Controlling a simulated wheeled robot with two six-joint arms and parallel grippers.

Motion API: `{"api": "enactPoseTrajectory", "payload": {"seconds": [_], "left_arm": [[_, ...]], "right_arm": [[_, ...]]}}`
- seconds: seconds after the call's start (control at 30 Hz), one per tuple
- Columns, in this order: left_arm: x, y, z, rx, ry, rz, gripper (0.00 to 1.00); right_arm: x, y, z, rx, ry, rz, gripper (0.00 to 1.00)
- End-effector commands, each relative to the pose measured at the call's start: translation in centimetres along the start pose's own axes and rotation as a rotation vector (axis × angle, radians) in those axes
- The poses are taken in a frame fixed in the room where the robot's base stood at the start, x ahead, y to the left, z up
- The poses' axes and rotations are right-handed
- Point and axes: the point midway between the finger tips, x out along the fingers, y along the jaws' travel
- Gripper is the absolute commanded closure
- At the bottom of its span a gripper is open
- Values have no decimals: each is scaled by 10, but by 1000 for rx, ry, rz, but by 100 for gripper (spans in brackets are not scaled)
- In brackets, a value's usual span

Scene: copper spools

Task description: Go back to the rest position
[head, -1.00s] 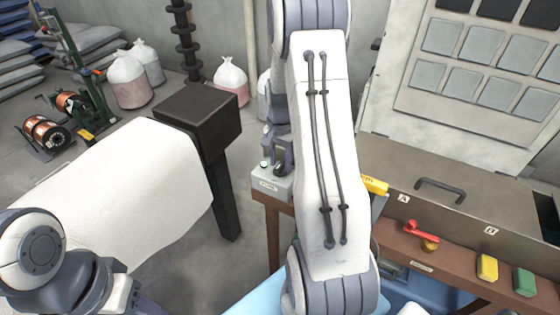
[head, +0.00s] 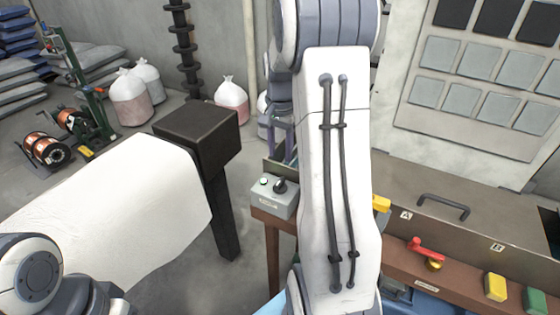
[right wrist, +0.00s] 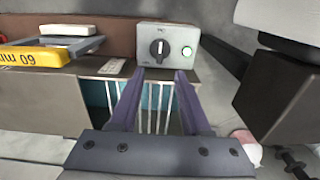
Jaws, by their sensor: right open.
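My right gripper (head: 282,140) is partly hidden behind my own right arm in the head view, just beyond a small grey control box (head: 274,198). In the right wrist view, its two purple fingers (right wrist: 162,78) are spread apart with nothing between them. The control box also shows there (right wrist: 166,46), with a dark knob and a lit green button, ahead of the fingertips. Whether the fingers touch it is unclear, but a gap seems to show. My left arm comes in at the lower left of the head view; its gripper is out of the picture.
A brown bench (head: 455,285) with a red lever (head: 425,247) and yellow and green blocks is at the right. White sacks (head: 130,100) stand behind.

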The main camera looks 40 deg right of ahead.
Motion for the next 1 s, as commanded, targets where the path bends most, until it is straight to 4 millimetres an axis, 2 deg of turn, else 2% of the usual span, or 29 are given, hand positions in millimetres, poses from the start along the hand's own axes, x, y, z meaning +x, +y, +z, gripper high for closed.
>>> {"api": "enactPoseTrajectory", "payload": {"seconds": [0.57, 0.67, 0.77, 0.87, 0.9, 0.97, 1.0], "left_arm": [[0, 0, 0, 0, 0, 0, 50], [0, 0, 0, 0, 0, 0, 50], [0, 0, 0, 0, 0, 0, 50], [0, 0, 0, 0, 0, 0, 50], [0, 0, 0, 0, 0, 0, 50], [0, 0, 0, 0, 0, 0, 50], [0, 0, 0, 0, 0, 0, 50]], "right_arm": [[-2, 0, 1, -2, 0, 0, 52], [-4, -8, 13, -50, 0, -3, 52], [-11, -26, 52, -191, 0, -10, 52], [-19, -45, 117, -427, -1, -24, 52], [-21, -48, 148, -540, -2, -29, 52], [-24, -48, 192, -709, -4, -38, 52], [-26, -45, 220, -820, -5, -44, 52]]}}
